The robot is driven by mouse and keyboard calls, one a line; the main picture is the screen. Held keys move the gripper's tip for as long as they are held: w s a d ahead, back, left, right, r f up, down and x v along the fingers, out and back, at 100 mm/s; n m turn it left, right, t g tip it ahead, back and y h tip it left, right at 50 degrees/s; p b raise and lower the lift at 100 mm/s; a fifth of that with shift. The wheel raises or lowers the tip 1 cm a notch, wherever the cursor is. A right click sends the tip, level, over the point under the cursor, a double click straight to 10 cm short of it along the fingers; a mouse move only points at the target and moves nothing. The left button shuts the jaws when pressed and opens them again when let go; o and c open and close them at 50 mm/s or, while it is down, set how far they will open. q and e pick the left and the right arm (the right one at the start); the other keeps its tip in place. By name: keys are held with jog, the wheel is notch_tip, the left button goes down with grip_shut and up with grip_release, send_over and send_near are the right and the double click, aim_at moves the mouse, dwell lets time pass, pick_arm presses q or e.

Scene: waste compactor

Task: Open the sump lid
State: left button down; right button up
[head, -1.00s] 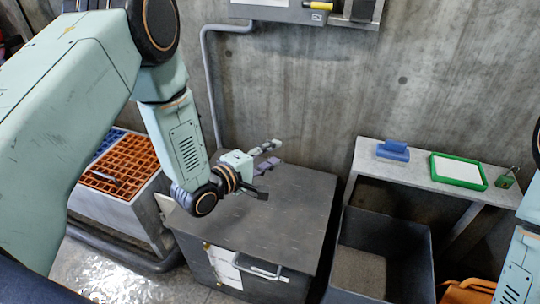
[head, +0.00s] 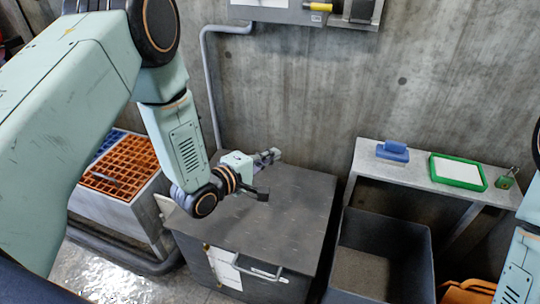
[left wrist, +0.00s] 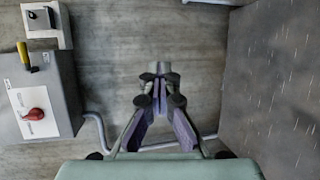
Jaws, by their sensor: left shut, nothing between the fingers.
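The sump lid (head: 290,215) is a flat dark grey plate lying closed on a dark box. A metal bar handle (head: 258,270) sits at its front edge, with white labels on the box face below. In the left wrist view, a large grey speckled surface on the right looks like the lid (left wrist: 275,90). My left gripper (head: 268,157) is above the rear part of the lid, away from the handle. Its fingers are together and empty, as the left wrist view also shows (left wrist: 160,92). My right arm shows only at the right edge; its gripper is out of view.
An orange grated bin (head: 118,170) stands left of the box. An open dark bin (head: 385,225) stands right of it, under a shelf (head: 425,170) with a blue block (head: 392,151) and a green tray (head: 458,171). A concrete wall and pipe (head: 207,90) are behind.

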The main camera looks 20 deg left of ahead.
dwell(0.3)
pick_arm(q)
jog(key=c, duration=1.4)
grip_release()
jog(key=shift+o, duration=0.2)
jog(key=shift+s+a, duration=0.1)
jog(key=v, duration=1.1)
jog(key=shift+s, duration=0.3)
jog(key=shift+a+r, duration=0.1)
jog(key=shift+r, duration=0.05)
jog(key=shift+c, duration=0.5)
